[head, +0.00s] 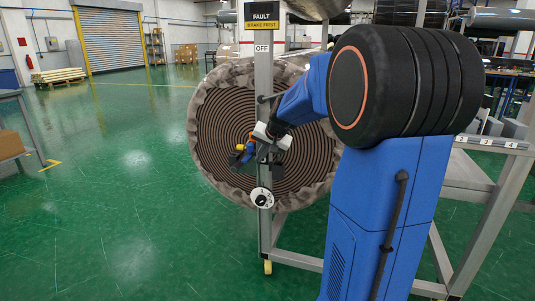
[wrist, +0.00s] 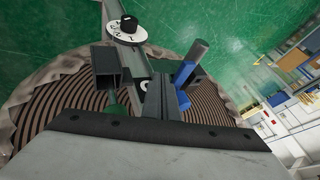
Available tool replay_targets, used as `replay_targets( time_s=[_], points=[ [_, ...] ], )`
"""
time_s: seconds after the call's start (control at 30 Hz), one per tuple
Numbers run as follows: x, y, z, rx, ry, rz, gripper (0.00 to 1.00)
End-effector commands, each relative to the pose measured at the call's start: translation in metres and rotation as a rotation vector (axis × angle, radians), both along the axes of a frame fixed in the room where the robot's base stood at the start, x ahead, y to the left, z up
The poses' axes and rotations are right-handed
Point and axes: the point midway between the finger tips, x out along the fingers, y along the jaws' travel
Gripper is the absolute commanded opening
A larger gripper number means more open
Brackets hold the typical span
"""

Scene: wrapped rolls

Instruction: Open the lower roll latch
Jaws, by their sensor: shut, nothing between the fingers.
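The large wrapped roll (head: 225,115) stands on its side behind a grey metal post (head: 264,75), its spiral end facing me. My gripper (head: 263,153) is at the post in front of the roll's lower middle; its fingers (wrist: 156,90) are shut. A small blue piece with a grey cylindrical end, which looks like the latch handle (wrist: 184,73), is just right of the fingers in the wrist view. I cannot tell whether it touches them. In the head view, blue and yellow parts (head: 241,148) show left of the post. The latch's position is unclear.
A white dial (head: 262,198) with a black knob (wrist: 128,24) is on the post below my gripper. A sign (head: 262,19) reading FAULT, BRAKE FIRST tops the post; an OFF label (head: 262,49) is beneath. The green floor (head: 110,210) at left is clear.

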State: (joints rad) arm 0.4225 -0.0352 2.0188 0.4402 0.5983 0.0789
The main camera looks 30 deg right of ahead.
Motion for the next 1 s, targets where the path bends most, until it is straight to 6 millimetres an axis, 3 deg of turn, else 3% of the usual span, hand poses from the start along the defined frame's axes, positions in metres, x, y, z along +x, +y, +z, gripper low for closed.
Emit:
replay_targets(
  time_s=[0.2,0.67,1.0],
  points=[
    [0.015,0.012,0.0,0.0,0.001,0.001,0.0],
    [0.018,0.014,0.0,0.001,0.001,0.0,0.0],
    [0.026,0.028,0.0,0.001,0.001,-0.001,0.0]
  ],
)
